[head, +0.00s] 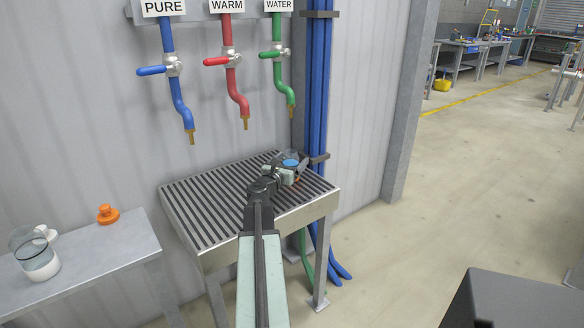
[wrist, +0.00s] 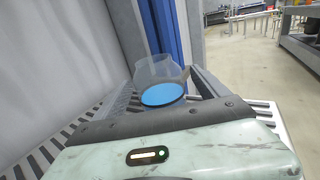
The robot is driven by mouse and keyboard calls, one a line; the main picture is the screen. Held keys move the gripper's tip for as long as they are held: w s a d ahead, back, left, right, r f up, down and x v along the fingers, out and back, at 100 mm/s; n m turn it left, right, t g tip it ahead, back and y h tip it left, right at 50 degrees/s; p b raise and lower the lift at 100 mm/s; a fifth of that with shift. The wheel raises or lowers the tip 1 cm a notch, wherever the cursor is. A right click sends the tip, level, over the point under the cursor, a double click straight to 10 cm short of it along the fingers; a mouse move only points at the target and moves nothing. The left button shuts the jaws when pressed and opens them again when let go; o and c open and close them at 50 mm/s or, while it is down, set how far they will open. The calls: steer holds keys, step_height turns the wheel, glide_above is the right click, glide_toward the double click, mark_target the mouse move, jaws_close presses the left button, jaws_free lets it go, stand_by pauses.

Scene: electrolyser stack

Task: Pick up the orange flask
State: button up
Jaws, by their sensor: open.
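A small squat orange object (head: 107,214) with a narrower top stands on the grey side table at the left; I cannot tell whether it is a flask. My gripper (head: 291,165) is far to its right, low over the slatted rack under the taps. A clear vessel with a blue disc or liquid (wrist: 162,92) stands just ahead of the gripper in the wrist view, between the open fingers (wrist: 165,97). The blue also shows in the head view. A small orange patch shows beside the gripper there, too small to identify. The arm partly hides this spot.
The slatted metal rack (head: 208,204) has free room left of the gripper. Blue, red and green taps (head: 173,66) hang above it. Blue pipes (head: 317,90) run just behind the gripper. A glass jar with white contents (head: 37,262) stands on the side table (head: 112,246).

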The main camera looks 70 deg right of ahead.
steer(key=shift+a, duration=0.1)
jaws_close()
step_height(320, 180, up, 10)
steer(key=p, duration=1)
steer(key=shift+r, duration=0.15)
